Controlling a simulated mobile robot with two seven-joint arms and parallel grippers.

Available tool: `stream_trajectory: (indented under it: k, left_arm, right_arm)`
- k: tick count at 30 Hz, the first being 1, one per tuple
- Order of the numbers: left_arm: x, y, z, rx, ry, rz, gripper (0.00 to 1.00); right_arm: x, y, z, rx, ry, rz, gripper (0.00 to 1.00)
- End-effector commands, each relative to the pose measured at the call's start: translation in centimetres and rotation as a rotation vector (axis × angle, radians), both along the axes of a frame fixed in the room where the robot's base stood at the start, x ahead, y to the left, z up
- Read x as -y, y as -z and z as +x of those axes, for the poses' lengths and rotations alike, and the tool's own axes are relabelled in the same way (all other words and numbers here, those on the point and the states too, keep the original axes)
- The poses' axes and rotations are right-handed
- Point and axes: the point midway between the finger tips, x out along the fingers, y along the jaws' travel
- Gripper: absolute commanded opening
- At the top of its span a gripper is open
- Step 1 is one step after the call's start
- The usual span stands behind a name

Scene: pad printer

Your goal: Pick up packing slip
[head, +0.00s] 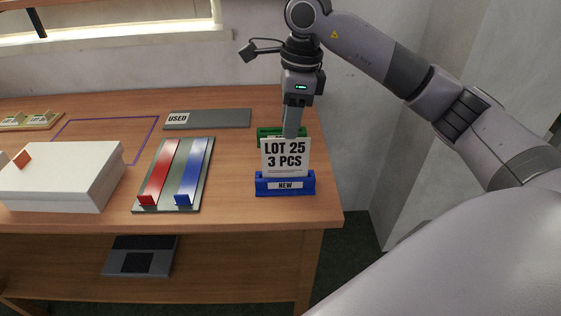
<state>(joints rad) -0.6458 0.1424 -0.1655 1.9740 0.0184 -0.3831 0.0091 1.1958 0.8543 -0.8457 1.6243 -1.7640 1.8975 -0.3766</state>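The packing slip is a white card (285,158) printed "LOT 25 3 PCS". It stands upright in a blue holder (285,187) labelled "NEW" near the right front of the table. My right gripper (291,134) points down at the top edge of the card, with its fingers seen edge-on. I cannot tell whether the fingers are around the card or just behind it, or how far apart they are. My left gripper is not in view.
A green holder (268,133) stands just behind the card. A plate with a red bar (160,172) and a blue bar (193,172), a white box (58,180) and a grey "USED" strip (220,119) lie to the left. The table's right edge is close by.

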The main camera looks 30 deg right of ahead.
Motion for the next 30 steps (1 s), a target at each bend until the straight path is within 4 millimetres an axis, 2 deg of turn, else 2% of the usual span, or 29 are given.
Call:
stream_trajectory:
  k: [1, 3, 11, 18, 22, 30]
  left_arm:
    - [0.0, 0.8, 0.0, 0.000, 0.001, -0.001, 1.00]
    - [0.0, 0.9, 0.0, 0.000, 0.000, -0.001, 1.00]
    - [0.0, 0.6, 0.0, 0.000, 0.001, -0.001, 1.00]
    - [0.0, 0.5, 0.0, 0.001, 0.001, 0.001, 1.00]
    - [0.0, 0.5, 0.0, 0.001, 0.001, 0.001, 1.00]
    - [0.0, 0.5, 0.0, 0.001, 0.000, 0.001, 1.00]
  right_arm:
    - [0.1, 0.7, 0.0, 0.002, 0.001, -0.001, 0.35]
    - [0.1, 1.1, 0.0, 0.002, 0.002, -0.002, 0.35]
    - [-0.4, 3.5, 0.1, -0.001, 0.001, -0.001, 0.35]
    - [-1.1, 7.0, 0.2, -0.001, 0.001, -0.001, 0.35]
    - [-1.2, 7.8, 0.3, 0.002, 0.000, 0.001, 0.35]
    - [-1.2, 7.8, 0.3, 0.003, 0.000, 0.001, 0.35]
